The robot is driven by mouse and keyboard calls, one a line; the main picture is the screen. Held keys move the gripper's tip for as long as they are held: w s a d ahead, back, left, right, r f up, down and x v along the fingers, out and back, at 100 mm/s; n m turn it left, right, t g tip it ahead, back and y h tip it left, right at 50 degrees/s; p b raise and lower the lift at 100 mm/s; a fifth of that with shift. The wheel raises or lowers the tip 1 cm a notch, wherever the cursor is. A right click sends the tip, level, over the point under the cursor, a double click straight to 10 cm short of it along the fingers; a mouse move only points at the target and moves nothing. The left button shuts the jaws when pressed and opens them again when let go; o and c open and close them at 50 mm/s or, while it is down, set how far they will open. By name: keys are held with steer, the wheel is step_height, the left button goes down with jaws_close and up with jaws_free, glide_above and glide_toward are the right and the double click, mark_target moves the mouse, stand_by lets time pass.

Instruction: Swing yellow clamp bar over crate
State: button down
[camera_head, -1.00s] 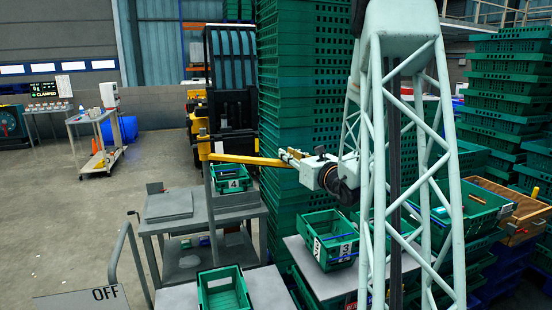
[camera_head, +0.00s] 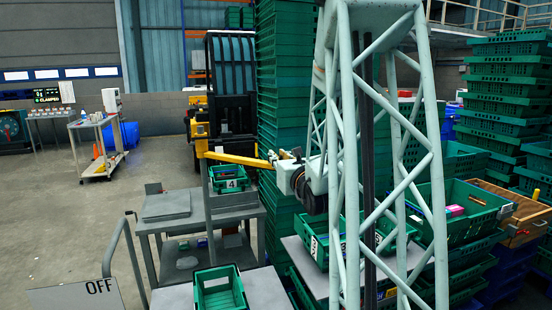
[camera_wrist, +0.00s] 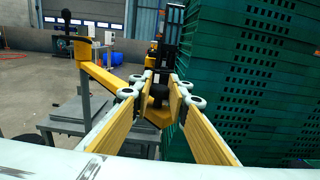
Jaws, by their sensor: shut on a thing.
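The yellow clamp bar (camera_head: 236,158) runs from a yellow-topped upright post (camera_head: 201,148) to my gripper (camera_head: 275,160). In the wrist view the bar (camera_wrist: 108,78) comes in from the post at upper left to between my yellow-padded fingers (camera_wrist: 159,84). My gripper is shut on the bar's free end, at a dark knob (camera_wrist: 158,92). The green crate marked 4 (camera_head: 231,185) sits on the stand beside the post. In the head view the bar crosses just above this crate's back edge. The crate cannot be made out in the wrist view.
A tall stack of green crates (camera_wrist: 245,75) stands close on the right of my gripper. A crate marked 3 (camera_head: 319,250) and an empty green crate (camera_head: 220,290) are nearer. A grey table (camera_head: 168,207) stands left of the post. A small screen (camera_head: 46,95) reads CLAMPED.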

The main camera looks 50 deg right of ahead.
steer(key=c, duration=2.5)
jaws_free()
steer(key=shift+c, duration=0.2)
steer(key=shift+r, duration=0.2)
steer(key=shift+r, duration=4.8)
